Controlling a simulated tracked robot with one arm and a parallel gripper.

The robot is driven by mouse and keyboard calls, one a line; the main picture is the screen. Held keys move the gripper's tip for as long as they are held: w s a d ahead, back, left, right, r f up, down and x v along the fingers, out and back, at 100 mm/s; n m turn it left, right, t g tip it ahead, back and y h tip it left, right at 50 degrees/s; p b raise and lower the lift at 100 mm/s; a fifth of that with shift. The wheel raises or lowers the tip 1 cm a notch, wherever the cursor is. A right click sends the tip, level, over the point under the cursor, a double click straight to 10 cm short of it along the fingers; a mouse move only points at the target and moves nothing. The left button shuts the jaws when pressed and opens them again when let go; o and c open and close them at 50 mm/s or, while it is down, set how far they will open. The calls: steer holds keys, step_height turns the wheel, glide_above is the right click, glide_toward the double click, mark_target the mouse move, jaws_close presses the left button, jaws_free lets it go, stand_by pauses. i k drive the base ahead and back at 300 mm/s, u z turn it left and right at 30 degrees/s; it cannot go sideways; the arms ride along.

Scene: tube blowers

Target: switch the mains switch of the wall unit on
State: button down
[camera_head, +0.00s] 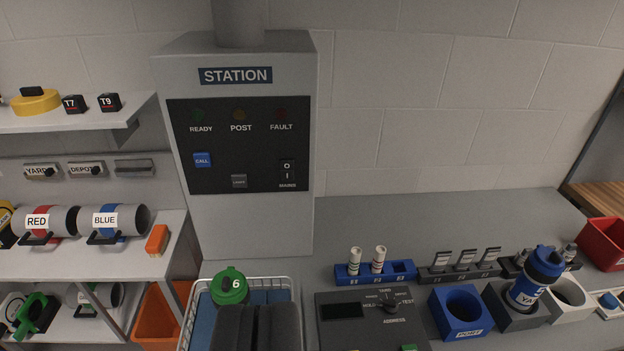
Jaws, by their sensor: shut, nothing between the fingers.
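The wall unit (236,225) is a grey box on the wall with a "STATION" label and a black panel (236,146). The mains switch (287,170) is a small black rocker marked O and I at the panel's lower right, with "MAINS" below it. I cannot tell its position. The READY, POST and FAULT lamps (239,115) above look dark. My gripper (256,325) shows at the bottom centre as two dark fingers side by side, shut and empty. It is below the wall unit in the picture and apart from the switch.
A blue CALL button (202,160) and a small grey button (239,181) share the panel. Below stand a wire basket (285,283) with a green-capped item (230,286), a dark console (340,335) and a blue holder (461,309). Shelves (130,262) stand left. The wall right of the unit is clear.

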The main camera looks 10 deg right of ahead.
mark_target(287, 166)
steer(key=z, duration=0.05)
steer(key=i, duration=1)
steer(key=u, duration=0.05)
